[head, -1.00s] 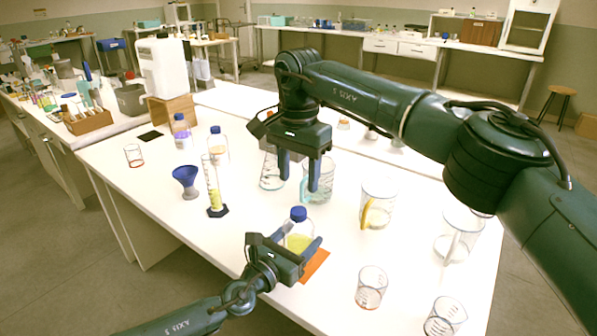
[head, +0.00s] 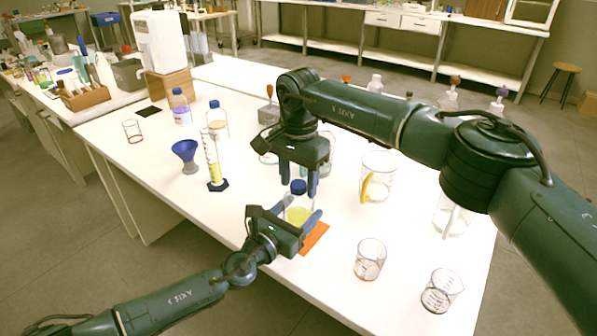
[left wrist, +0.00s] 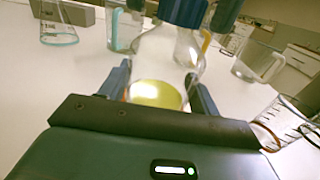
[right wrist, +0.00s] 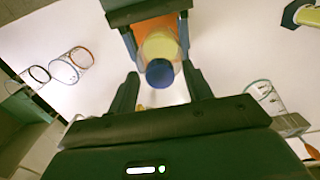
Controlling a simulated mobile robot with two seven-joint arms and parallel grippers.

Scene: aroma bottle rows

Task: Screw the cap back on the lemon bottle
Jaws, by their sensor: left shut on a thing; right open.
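My right gripper (head: 298,184) points down over the bottle, open, with a finger on either side of the cap. In the right wrist view, the cap (right wrist: 159,72) lies between the open fingers, with gaps on both sides.
A blue funnel (head: 186,152), a graduated cylinder (head: 213,160) and blue-capped bottles (head: 181,108) stand to the left. A jug (head: 377,178) and two beakers (head: 370,260) (head: 441,291) stand to the right. The table's front edge is close to the left gripper.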

